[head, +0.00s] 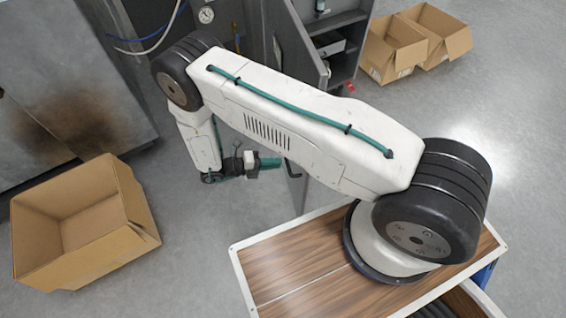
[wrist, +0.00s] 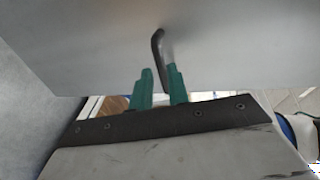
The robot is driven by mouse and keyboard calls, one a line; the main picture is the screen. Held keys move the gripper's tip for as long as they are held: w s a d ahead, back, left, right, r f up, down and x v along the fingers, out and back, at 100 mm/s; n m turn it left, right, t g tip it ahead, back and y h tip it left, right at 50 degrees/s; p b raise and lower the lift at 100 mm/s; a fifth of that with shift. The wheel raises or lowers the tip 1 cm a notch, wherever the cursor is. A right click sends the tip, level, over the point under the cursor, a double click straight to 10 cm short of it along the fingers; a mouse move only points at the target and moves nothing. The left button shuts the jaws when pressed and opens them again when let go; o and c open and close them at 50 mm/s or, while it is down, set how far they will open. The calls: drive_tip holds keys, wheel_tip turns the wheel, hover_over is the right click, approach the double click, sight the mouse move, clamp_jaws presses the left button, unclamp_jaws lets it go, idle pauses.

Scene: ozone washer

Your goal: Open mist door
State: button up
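My gripper (wrist: 160,88) has two green fingers, and they are apart. A black bar handle (wrist: 158,48) on a flat grey panel, apparently the mist door (wrist: 90,50), rises in front of them in the wrist view. The handle's lower end reaches between the fingertips, close beside the right finger. I cannot tell whether they touch. In the head view my gripper (head: 268,163) points right toward the grey panel, which is mostly hidden behind my arm. Its lower part (head: 298,190) shows below the arm.
An open cardboard box (head: 137,215) stands on the floor at the left. More open boxes (head: 395,52) stand at the upper right. A grey cabinet with shelves (head: 340,45) is behind my arm. A stained metal unit (head: 70,90) is at the upper left. The floor between is clear.

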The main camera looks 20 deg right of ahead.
drive_tip(key=v, duration=0.3)
idle(0.5)
